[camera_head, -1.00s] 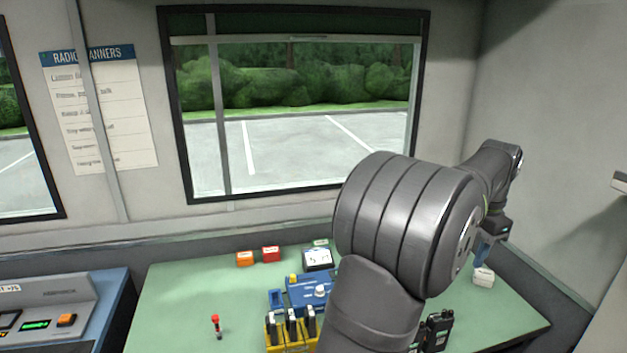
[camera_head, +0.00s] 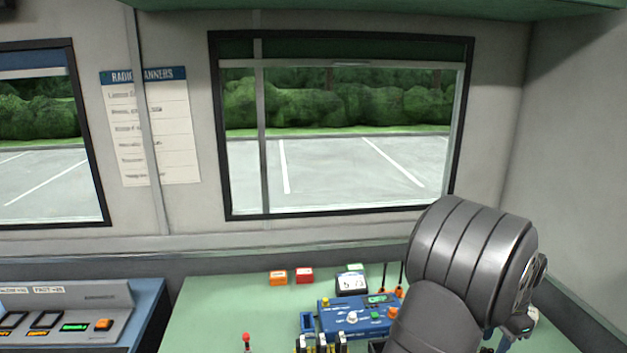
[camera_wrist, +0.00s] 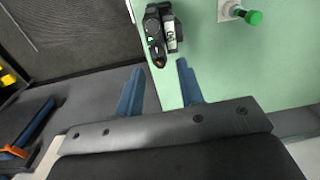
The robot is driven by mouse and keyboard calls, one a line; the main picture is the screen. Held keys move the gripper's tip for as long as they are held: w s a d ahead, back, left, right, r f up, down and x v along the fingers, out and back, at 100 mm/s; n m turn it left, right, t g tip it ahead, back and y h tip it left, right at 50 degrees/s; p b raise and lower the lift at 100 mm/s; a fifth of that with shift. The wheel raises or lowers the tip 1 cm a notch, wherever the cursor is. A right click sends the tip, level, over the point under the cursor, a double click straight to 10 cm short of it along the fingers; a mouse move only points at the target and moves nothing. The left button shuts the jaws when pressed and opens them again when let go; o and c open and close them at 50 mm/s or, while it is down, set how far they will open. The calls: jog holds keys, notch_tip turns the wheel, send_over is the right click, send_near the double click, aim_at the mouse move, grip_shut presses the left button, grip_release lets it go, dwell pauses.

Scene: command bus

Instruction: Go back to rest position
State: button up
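My gripper (camera_wrist: 158,85) shows in the wrist view as two blue fingers held apart, with nothing between them. They are over the edge of the green table (camera_wrist: 205,70), close to a small black radio (camera_wrist: 160,35) with a white label. I cannot judge the height between them. In the head view, my dark grey arm fills the lower right. A blue part of the gripper (camera_head: 506,342) shows at its right side, and the fingertips are hidden or out of frame.
A blue device (camera_head: 355,316) with knobs stands on the table beside my arm. A grey console (camera_head: 75,310) is at the left. A green knob (camera_wrist: 254,18) is at the wrist view's top.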

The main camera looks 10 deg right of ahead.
jog(key=shift+f, duration=0.9)
jog(key=shift+r, duration=0.1)
notch_tip(320, 180, up, 18)
jog(key=f, duration=0.1)
notch_tip(320, 180, down, 17)
jog(key=shift+r, duration=0.2)
jog(key=shift+f, duration=0.3)
jog(key=shift+n, duration=0.6)
notch_tip(320, 180, up, 18)
jog(key=f+n, duration=0.1)
jog(key=f, duration=0.3)
jog(key=f+n, duration=0.1)
jog(key=f, duration=0.3)
jog(key=f+n, duration=0.1)
jog(key=f, duration=0.4)
jog(key=shift+w+n+g, duration=0.25)
jog(key=shift+n+g, duration=0.15)
jog(key=shift+f, duration=0.75)
